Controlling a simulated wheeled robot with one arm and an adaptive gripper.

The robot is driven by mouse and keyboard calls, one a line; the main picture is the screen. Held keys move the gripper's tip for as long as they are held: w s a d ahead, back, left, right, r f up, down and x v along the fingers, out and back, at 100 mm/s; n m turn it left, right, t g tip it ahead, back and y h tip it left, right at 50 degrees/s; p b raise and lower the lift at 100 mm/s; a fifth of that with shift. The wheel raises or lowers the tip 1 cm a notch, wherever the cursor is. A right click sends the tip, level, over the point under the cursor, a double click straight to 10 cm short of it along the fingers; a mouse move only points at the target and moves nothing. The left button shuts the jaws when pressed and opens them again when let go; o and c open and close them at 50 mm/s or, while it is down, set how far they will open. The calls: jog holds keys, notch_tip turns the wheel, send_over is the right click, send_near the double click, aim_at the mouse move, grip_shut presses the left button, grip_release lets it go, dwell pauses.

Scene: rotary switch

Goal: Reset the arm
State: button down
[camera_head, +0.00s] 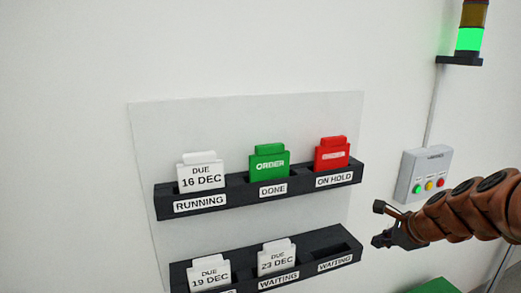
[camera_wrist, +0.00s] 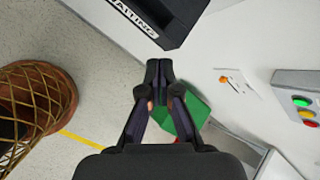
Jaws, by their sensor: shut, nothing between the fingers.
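My gripper (camera_head: 382,224) is at the right of the head view, at the end of my brown arm, to the right of the card board and below the button box. In the wrist view the fingertips of my gripper (camera_wrist: 158,72) are together with nothing between them. They are apart from the rack and the box. My base and column are not clearly in view.
A wall board (camera_head: 240,110) holds two dark racks with white, green and red cards (camera_head: 332,154). A grey button box (camera_head: 424,174) and a signal tower (camera_head: 470,38) with its green light lit are at right.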

jog(key=s+a+f+n+g, duration=0.3)
jog(key=s+a+n+g, duration=0.2)
jog(key=s+a+n, duration=1)
jog(key=s+f+n+g+h, duration=0.1)
jog(key=s+n, duration=0.3)
jog(key=s, duration=0.5)
jog(key=s+f+n+g+h, duration=0.1)
jog(key=s+f+n+g, duration=0.1)
jog(key=s, duration=0.8)
jog(key=n+g, duration=0.1)
jog(key=n, duration=0.1)
jog(key=shift+s+n+h, duration=0.2)
jog(key=shift+n+h, duration=0.1)
jog(key=shift+h, duration=0.1)
